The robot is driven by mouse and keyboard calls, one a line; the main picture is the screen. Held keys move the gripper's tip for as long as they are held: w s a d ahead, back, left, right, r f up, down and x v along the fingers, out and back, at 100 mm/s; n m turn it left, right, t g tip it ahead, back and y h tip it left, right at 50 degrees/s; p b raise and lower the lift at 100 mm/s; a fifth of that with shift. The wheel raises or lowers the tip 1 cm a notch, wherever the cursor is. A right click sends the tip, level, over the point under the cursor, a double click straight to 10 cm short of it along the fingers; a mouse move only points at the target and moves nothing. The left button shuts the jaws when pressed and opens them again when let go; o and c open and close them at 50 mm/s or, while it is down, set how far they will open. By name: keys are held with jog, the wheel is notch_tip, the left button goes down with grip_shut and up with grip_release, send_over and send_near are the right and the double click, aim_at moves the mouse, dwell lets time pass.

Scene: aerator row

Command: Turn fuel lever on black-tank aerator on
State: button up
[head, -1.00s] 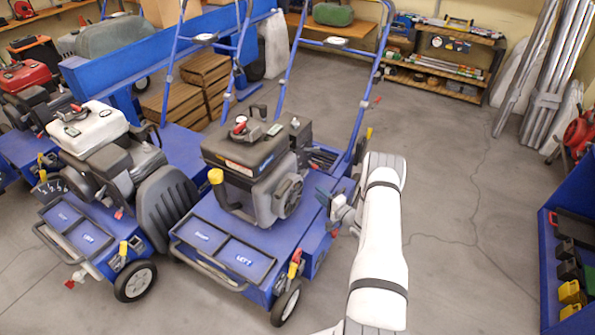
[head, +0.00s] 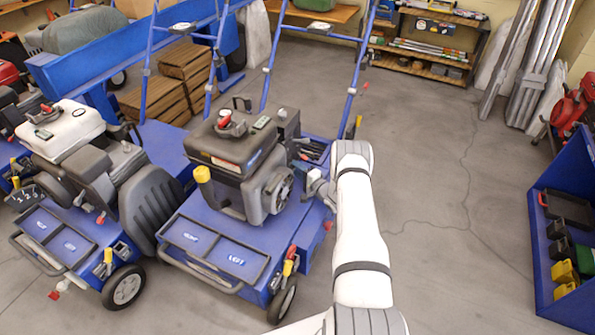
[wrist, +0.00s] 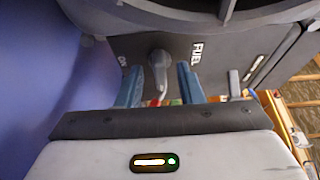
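The black-tank aerator (head: 232,150) stands in the middle of the head view, with its dark tank on top of the engine. In the wrist view its grey fuel lever (wrist: 158,66) hangs from a dark panel, pointing down in the picture. The word FUEL is right of the lever and a smaller label, seemingly ON, is at left. My gripper (wrist: 160,80) is open, its two blue fingers on either side of the lever with gaps showing. In the head view my gripper (head: 317,184) is at the engine's right side; its fingertips are hard to make out.
A white-tank aerator (head: 68,130) stands close on the left, with a black seat-like pad (head: 150,208) between the machines. A blue bin (head: 545,255) with black and yellow items is at the right. The grey floor (head: 430,200) between is clear.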

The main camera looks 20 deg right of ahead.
jog(key=shift+c, duration=0.4)
grip_shut()
jog(key=shift+m, duration=0.3)
jog(key=m+g+b, duration=0.1)
jog(key=m, duration=0.2)
jog(key=shift+r+g+b, duration=0.15)
jog(key=shift+g+b, duration=0.15)
jog(key=m+g+b, duration=0.1)
jog(key=m+b, duration=0.1)
jog(key=m, duration=0.1)
jog(key=shift+w+d+r+m+g, duration=0.1)
jog(key=shift+d+m+g, duration=0.05)
jog(key=shift+m+g, duration=0.2)
jog(key=m+g+y+b, duration=0.1)
jog(key=m+g, duration=0.1)
jog(key=m, duration=0.1)
jog(key=shift+w+d+r+b, duration=0.1)
jog(key=shift+b, duration=0.2)
jog(key=shift+w+d+r+m+g+y+b, duration=0.1)
jog(key=shift+m+g+y+b, duration=0.7)
jog(key=shift+m, duration=0.75)
